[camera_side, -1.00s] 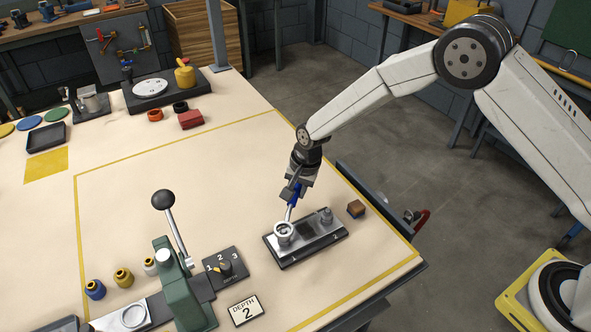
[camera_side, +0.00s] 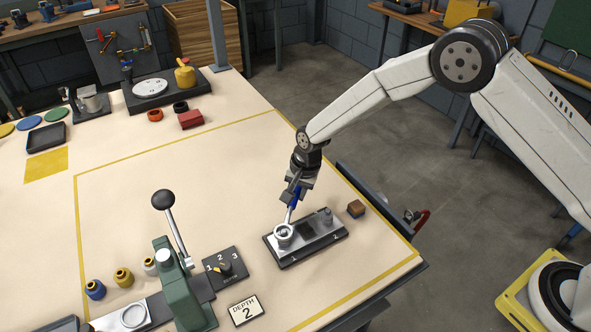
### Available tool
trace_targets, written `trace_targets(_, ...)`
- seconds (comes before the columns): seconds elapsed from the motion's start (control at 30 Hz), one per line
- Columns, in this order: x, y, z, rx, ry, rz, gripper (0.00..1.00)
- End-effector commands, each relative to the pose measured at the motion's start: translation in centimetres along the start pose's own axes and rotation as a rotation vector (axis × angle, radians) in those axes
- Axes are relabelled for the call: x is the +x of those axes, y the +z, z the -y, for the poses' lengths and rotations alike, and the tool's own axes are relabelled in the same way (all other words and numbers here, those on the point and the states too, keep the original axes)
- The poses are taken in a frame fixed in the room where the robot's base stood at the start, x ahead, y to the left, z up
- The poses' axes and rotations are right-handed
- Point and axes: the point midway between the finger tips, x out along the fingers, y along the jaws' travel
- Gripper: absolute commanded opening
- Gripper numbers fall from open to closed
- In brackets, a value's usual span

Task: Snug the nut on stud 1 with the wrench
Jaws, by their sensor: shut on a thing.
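My gripper (camera_side: 297,193) is shut on the blue handle of the wrench (camera_side: 292,210). The wrench slants down to the left, and its ring end is at a round post at the left end of the metal casing plate (camera_side: 308,248). The ring sits around or on top of that post; the nut inside it is too small to make out. A second round post (camera_side: 327,216) stands at the plate's right end, with a dark square area between the two.
A small brown block (camera_side: 356,209) lies right of the plate, near the table edge. A green lever press (camera_side: 177,285) with a black knob stands at left, beside a dial plate (camera_side: 225,268) and a "DEPTH 2" card (camera_side: 245,310). The table's middle is clear.

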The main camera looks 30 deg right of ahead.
Motion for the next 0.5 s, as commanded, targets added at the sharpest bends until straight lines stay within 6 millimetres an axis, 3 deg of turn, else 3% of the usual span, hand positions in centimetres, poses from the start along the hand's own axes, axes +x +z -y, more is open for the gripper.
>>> trace_targets(0.5,1.1,0.0,-0.2,0.0,0.0,0.0,0.0)
